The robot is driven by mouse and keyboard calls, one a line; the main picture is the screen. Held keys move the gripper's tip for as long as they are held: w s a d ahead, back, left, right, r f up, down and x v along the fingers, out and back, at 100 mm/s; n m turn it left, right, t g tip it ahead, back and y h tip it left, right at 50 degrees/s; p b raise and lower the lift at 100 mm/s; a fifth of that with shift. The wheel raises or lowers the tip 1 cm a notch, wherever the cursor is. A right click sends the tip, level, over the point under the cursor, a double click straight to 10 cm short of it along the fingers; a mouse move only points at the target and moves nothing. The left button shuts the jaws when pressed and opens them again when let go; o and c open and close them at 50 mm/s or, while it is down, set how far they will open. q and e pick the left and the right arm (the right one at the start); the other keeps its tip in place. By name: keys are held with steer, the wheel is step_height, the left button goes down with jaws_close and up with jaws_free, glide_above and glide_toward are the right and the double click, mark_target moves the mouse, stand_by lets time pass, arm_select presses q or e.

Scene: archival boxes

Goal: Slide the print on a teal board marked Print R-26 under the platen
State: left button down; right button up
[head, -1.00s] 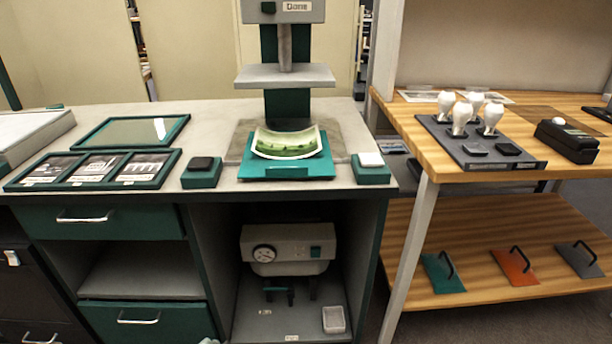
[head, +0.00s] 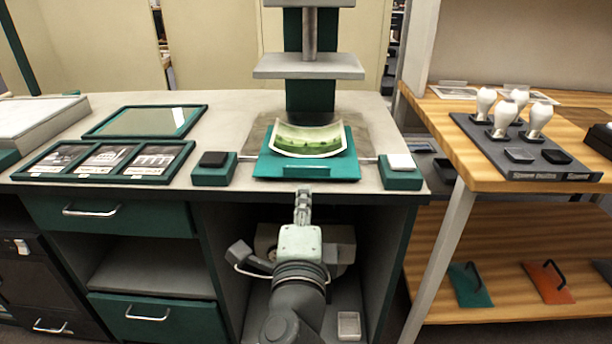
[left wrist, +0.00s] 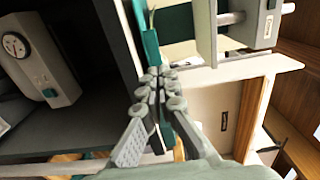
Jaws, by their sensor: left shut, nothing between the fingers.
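The teal board (head: 262,168) lies on the grey bench, on a darker base plate in front of the press column. A curled print (head: 308,142) with a green picture rests on it, its side edges raised. No R-26 marking is legible. The platen (head: 308,66) is raised well above and behind the board. My left gripper (head: 303,192) is shut and empty, just in front of the board's front edge by the bench edge. In the left wrist view my closed fingers (left wrist: 160,82) point toward the teal board's edge (left wrist: 147,45); contact cannot be told. My right gripper is out of view.
Small blocks with a black pad (head: 213,160) and a white pad (head: 401,163) flank the board. Framed prints (head: 103,162) lie at left. A wooden table (head: 448,150) at right holds a rack of white-handled stamps (head: 508,130). A gauge unit stands below the bench.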

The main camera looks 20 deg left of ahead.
arm_select(q)
glide_toward(307, 161)
steer(key=shift+s+r, duration=0.2)
steer(key=shift+r, duration=0.8)
steer(key=shift+w+a, duration=0.15)
steer(key=shift+w, duration=0.6)
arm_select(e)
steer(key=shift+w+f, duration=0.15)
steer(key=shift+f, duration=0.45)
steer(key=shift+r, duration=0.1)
